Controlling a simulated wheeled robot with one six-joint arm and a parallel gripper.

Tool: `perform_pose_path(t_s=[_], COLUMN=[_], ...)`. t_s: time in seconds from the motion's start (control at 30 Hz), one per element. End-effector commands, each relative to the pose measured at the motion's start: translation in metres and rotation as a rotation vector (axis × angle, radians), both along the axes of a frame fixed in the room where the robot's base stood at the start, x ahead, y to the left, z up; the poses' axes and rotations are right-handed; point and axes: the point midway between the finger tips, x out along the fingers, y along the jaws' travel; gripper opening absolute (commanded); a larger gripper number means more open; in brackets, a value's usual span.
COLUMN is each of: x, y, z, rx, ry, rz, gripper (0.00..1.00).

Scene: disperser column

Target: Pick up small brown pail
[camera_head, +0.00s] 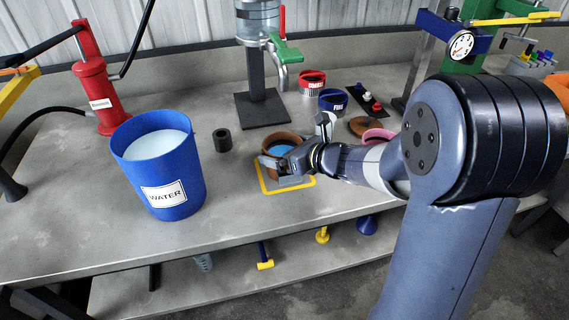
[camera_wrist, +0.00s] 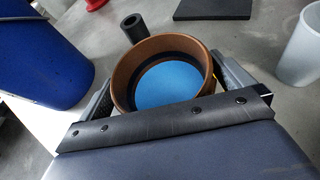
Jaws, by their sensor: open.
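The small brown pail (camera_head: 272,166) stands on the grey bench at the yellow-outlined square, with blue showing inside it. In the wrist view the brown pail (camera_wrist: 124,84) is at the centre, its round rim facing the camera and the blue disc-like surface inside. My gripper (camera_head: 282,158) is at the pail; in the wrist view my gripper (camera_wrist: 165,80) has one finger on the left and one on the right of the pail. The jaws are open around it. I cannot tell whether the fingers touch its wall. The pail's near lower side is hidden by my gripper.
A blue WATER bucket (camera_head: 190,181) stands to the left, with a small black cylinder (camera_head: 222,140) between. A dispenser stand (camera_head: 264,105) is behind. Red and blue cups (camera_head: 332,101), a pink-rimmed container (camera_head: 378,135) and a brown disc (camera_head: 364,126) are to the right. The front bench is clear.

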Motion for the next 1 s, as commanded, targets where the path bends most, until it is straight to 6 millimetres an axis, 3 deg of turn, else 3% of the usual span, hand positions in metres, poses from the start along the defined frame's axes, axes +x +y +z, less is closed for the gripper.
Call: perform_pose_path(t_s=[0.17,0.9,1.0], x=[0.0000,-0.0001,-0.0001], y=[0.0000,-0.0002,-0.0002], z=[0.0001,0.0012,0.0012], rx=[0.000,0.001,0.001], ry=[0.000,-0.002,-0.002], rz=[0.000,0.000,0.000], gripper=[1.00,0.39,0.39])
